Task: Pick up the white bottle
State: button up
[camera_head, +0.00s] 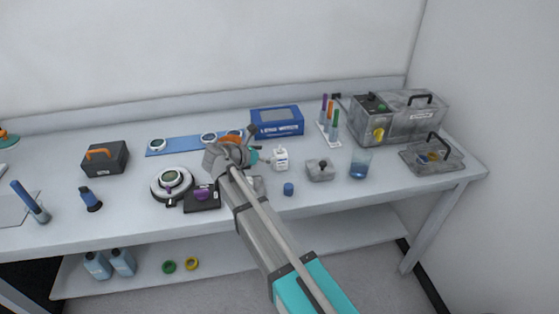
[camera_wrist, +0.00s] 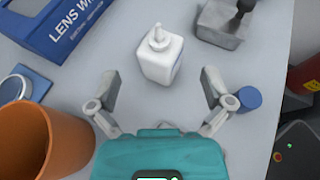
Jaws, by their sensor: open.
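The white bottle (camera_head: 280,158) stands upright on the bench, in front of the blue lens wipes box. In the wrist view the white bottle (camera_wrist: 160,56) has a square body and a narrow white nozzle, and it stands ahead of my gripper (camera_wrist: 159,90), roughly centred between the fingers. My gripper is open, with a finger apart on each side and nothing between the tips. In the head view my gripper (camera_head: 250,157) is just left of the bottle, and my arm hides part of the bench there.
The blue lens wipes box (camera_wrist: 62,27) is at upper left in the wrist view. An orange cup (camera_wrist: 62,145) is near the left finger. A small blue cap (camera_wrist: 249,98) lies by the right finger. A grey block with a black knob (camera_wrist: 222,25) is at upper right.

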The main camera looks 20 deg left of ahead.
aim_at(277, 152)
jog(key=shift+b+x, duration=0.9)
jog(key=shift+x, duration=1.65)
jog(key=c, duration=1.1)
